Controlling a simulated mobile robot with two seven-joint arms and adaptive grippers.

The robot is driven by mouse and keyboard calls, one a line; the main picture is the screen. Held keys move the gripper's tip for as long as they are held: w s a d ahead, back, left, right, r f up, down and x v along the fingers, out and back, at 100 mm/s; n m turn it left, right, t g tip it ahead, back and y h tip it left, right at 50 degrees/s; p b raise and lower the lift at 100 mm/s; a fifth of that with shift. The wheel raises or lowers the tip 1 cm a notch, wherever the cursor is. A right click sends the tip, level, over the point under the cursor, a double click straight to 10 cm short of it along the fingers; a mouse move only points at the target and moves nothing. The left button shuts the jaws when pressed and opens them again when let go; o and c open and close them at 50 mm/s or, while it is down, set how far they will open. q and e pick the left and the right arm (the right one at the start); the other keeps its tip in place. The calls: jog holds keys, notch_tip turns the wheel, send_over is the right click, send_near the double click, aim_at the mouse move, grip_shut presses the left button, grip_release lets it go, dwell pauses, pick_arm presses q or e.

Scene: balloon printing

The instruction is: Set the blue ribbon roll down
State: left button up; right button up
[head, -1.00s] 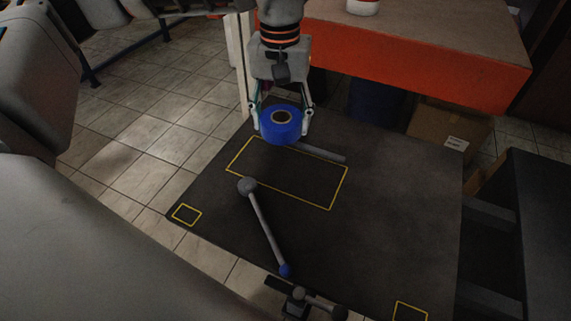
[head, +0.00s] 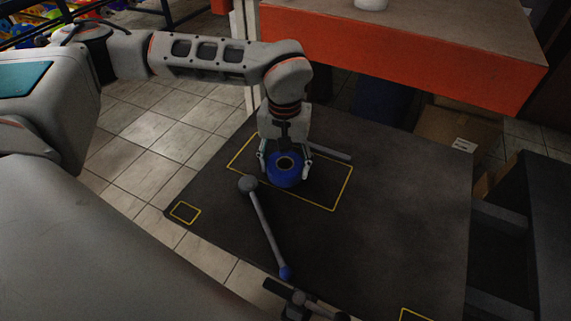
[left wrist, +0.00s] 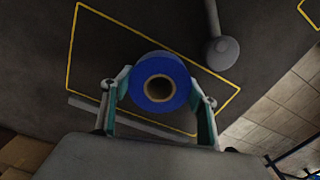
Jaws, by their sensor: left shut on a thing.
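The blue ribbon roll (head: 284,176) has a brown core and is between the fingers of my left gripper (head: 285,168), inside the large yellow rectangle (head: 338,192) marked on the dark table. In the left wrist view the roll (left wrist: 160,98) sits between the two fingers of my left gripper (left wrist: 160,110), which is shut on it. The roll is low over the table. I cannot tell whether its underside touches the surface.
An orange-edged bench (head: 420,60) and a cardboard box (head: 455,138) are behind. The dark table (head: 400,210) is clear to the right.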

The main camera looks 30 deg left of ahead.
pick_arm(q)
jog(key=o, duration=1.2)
jog(key=shift+f, duration=0.1)
jog(key=shift+c, duration=0.2)
